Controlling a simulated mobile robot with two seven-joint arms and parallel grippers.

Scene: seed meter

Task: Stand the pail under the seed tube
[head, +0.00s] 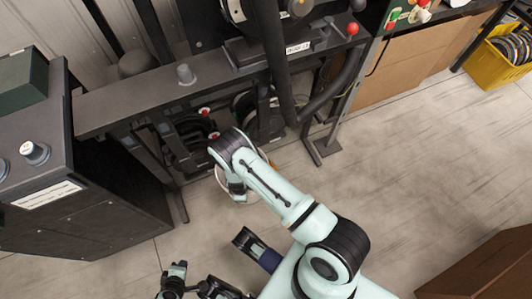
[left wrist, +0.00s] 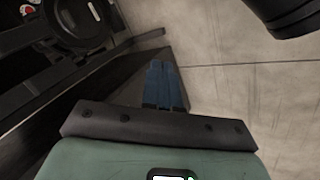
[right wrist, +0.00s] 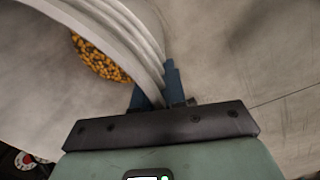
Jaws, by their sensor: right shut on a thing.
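The white pail (head: 240,199) is at the foot of the machine in the head view, mostly hidden under my right arm. In the right wrist view the pail (right wrist: 118,28) fills the upper left, with yellow-orange grains inside. My right gripper (right wrist: 156,82) is shut on the pail's rim. I cannot tell whether the pail touches the floor. A thick black tube (head: 275,50) comes down the machine above and right of the pail; I cannot tell whether it is the seed tube. My left gripper (left wrist: 163,68) is shut and empty above the floor, away from the pail.
A dark cabinet (head: 85,215) stands at the left and a dark frame with a bench (head: 130,100) at the back. A metal post (head: 335,115) stands right of the pail. Cardboard boxes (head: 405,60) and a yellow crate (head: 490,65) are at the back right.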

